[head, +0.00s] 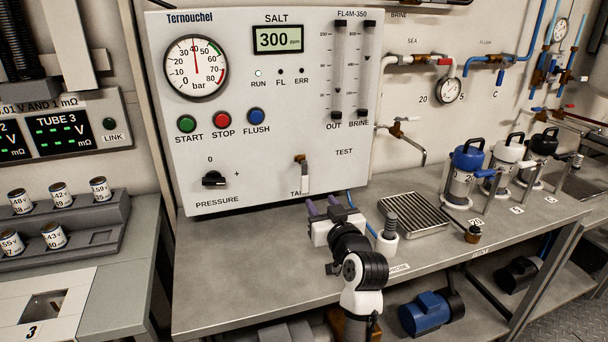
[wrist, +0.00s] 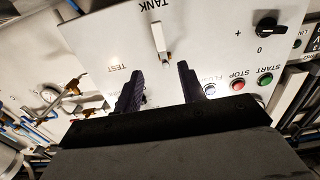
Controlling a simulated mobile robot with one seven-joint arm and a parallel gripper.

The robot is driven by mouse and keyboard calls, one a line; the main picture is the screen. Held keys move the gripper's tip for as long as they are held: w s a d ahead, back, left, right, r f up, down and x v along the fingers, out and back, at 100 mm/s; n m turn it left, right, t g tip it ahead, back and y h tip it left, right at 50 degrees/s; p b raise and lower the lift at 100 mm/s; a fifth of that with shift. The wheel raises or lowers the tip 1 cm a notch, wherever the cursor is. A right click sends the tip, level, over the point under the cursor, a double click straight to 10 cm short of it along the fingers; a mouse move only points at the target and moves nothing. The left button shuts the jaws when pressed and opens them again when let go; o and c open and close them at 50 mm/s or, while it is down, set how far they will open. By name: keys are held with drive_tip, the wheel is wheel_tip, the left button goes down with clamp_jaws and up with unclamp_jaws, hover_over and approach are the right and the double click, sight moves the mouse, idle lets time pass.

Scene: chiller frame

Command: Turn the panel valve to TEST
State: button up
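The panel valve (head: 303,180) is a small white lever with a brass pivot at its top, low on the white Ternouchel panel (head: 250,150). The lever hangs down toward the partly hidden TANK label; the TEST label (head: 344,151) is up to its right. In the upside-down wrist view the valve lever (wrist: 161,38) points at TANK, with TEST (wrist: 117,66) to the left. My gripper (head: 324,205) is open and empty, in front of the panel, below and right of the lever. In the wrist view the lever shows beyond the gap between my fingertips (wrist: 160,68), apart from them.
The pressure knob (head: 214,179) is left of the valve. A white holder with a dark ribbed piece (head: 389,230) and a drain grate (head: 414,214) lie on the bench right of my gripper. A brass tap (head: 402,130) sticks out right of the panel. The bench left of my gripper is clear.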

sight(305, 180)
drive_tip(key=p+x, duration=0.3)
drive_tip(key=x, duration=1)
drive_tip(key=shift+a, duration=0.15)
clamp_jaws()
